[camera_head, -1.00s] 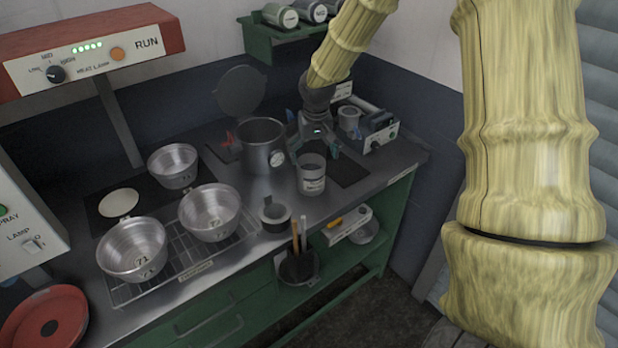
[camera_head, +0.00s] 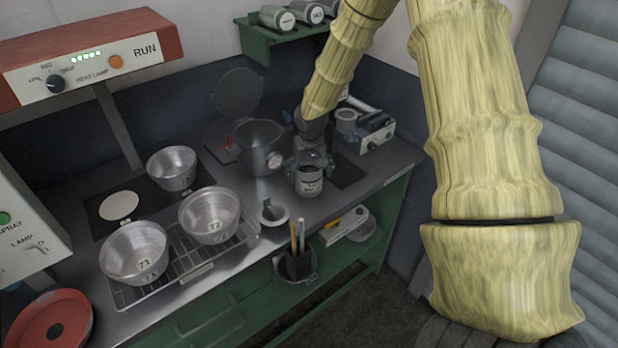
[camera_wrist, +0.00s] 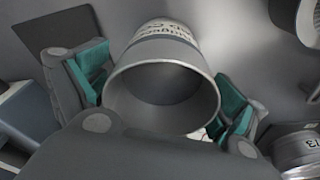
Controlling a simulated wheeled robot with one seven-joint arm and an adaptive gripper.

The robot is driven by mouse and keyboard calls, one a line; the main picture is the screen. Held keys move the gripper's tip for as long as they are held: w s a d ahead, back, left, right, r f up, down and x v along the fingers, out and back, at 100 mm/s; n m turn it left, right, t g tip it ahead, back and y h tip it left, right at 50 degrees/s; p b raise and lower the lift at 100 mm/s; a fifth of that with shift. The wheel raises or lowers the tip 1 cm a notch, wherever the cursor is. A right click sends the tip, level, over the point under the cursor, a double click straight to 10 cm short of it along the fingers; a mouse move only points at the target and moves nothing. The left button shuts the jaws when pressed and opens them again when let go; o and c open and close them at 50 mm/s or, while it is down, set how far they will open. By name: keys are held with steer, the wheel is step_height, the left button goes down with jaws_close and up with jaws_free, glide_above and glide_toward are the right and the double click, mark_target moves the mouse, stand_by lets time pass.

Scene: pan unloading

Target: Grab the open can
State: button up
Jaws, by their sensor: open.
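The open can (camera_head: 309,185) is a grey cylinder with a printed label, standing upright on the metal counter. In the wrist view, the can (camera_wrist: 165,52) fills the middle, its open rim facing me and its inside looking empty. My gripper (camera_wrist: 162,88) is open, with one teal-padded finger on each side of the can. The pads are close to its wall, and I cannot tell whether they touch it. In the head view, my gripper (camera_head: 311,158) is at the can's top and partly hides the rim.
A pot with a gauge (camera_head: 260,150) stands just left of the can, its lid raised. A small dark cup (camera_head: 273,214) is at front left. Pans marked 71 (camera_head: 134,252) and 72 (camera_head: 209,217) sit on a rack. A device (camera_head: 368,135) is behind right.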

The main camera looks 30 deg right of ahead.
steer(key=shift+w+f, duration=0.15)
steer(key=shift+f, duration=0.6)
steer(key=shift+c, duration=0.3)
steer(key=shift+r, duration=0.1)
steer(key=c, duration=1.2)
